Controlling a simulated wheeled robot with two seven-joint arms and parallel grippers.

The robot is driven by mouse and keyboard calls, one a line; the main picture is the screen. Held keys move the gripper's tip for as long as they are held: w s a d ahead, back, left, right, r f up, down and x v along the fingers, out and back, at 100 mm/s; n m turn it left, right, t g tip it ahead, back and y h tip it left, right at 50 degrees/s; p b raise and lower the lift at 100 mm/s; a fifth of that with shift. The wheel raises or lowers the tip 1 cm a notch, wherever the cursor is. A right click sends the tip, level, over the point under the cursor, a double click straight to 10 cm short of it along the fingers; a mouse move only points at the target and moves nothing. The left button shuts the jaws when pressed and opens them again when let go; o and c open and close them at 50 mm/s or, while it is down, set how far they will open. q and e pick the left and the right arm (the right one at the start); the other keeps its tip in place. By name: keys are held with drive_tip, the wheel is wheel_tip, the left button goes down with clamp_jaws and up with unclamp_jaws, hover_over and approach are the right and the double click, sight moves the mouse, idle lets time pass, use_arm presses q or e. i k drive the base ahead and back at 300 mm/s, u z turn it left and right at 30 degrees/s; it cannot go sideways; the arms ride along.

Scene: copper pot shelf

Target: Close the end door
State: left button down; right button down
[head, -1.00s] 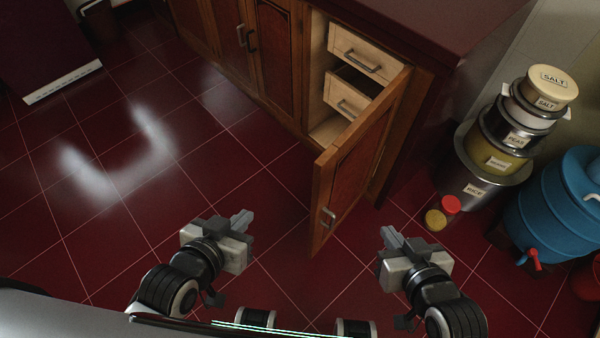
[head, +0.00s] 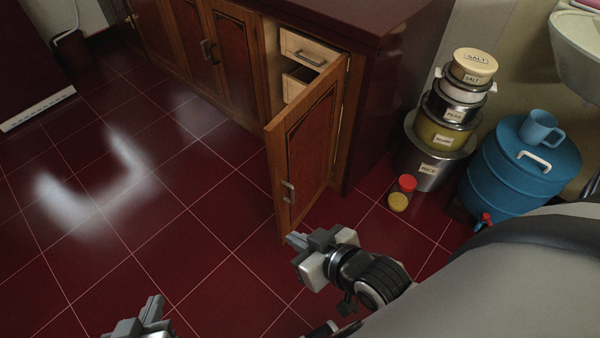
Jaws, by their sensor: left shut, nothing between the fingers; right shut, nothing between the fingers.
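The end door (head: 312,148) is a wooden cabinet door with a dark red panel, swung open at the right end of the counter in the head view. Its metal handle (head: 288,192) is near its free edge. Behind it the cabinet holds pale drawers (head: 306,50), partly hidden by the door. My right gripper (head: 298,241) is shut and empty, near the door's lower free corner; I cannot tell whether it touches. My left gripper (head: 152,308) is shut and empty at the bottom edge, over the floor, well left of the door.
Stacked tins (head: 446,138) stand right of the cabinet, with small red- and yellow-topped jars (head: 402,190) beside them. A blue barrel (head: 515,172) with a mug is further right. Closed cabinet doors (head: 228,58) run left. The red tiled floor (head: 150,220) is clear.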

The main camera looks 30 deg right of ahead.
sight(301, 141)
drive_tip(key=u, duration=0.1)
drive_tip(key=k, duration=0.4)
drive_tip(key=z, duration=1.15)
drive_tip(key=i, duration=0.45)
